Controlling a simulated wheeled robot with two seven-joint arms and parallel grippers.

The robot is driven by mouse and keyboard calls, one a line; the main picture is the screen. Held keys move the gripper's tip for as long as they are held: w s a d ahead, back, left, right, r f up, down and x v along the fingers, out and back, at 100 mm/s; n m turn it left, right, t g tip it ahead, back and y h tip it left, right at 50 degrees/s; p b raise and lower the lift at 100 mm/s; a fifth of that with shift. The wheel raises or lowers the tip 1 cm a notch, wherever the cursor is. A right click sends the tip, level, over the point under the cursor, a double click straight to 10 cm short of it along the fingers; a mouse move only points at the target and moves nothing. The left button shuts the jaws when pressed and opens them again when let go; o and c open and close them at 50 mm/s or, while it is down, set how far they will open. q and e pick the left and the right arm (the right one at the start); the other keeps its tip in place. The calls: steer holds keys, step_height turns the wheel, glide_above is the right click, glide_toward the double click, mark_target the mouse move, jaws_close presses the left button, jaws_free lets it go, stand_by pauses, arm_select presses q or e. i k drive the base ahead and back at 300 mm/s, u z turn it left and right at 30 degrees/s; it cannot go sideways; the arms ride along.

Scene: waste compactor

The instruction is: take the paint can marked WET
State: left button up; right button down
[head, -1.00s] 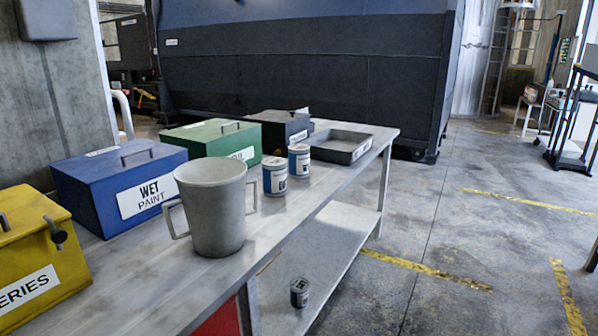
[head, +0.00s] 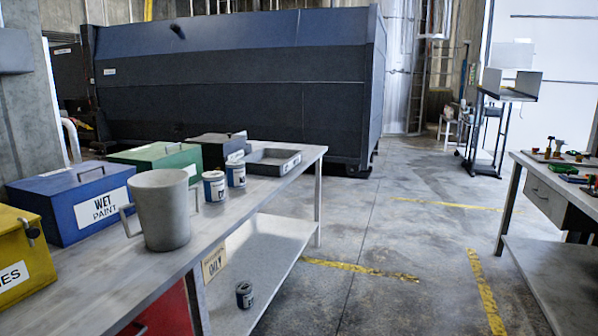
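Two small cans with blue and white labels stand upright on the metal bench, a nearer can (head: 214,188) and a farther can (head: 236,174). A third similar can (head: 244,295) stands on the bench's lower shelf. The lettering on the cans is too small to read. A blue box (head: 60,187) with a handle on its lid carries a white label reading WET PAINT. Neither of my grippers is in view.
A grey two-handled bucket (head: 165,225) stands before the blue box. A yellow box (head: 22,250), green box (head: 150,157), black box (head: 216,147) and shallow tray (head: 292,163) share the bench (head: 110,262). Another table (head: 560,215) holds tools at right. Floor between is clear.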

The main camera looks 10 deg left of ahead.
mark_target(235, 172)
steer(key=z, duration=0.4)
steer(key=i, duration=1.75)
steer(key=u, duration=0.85)
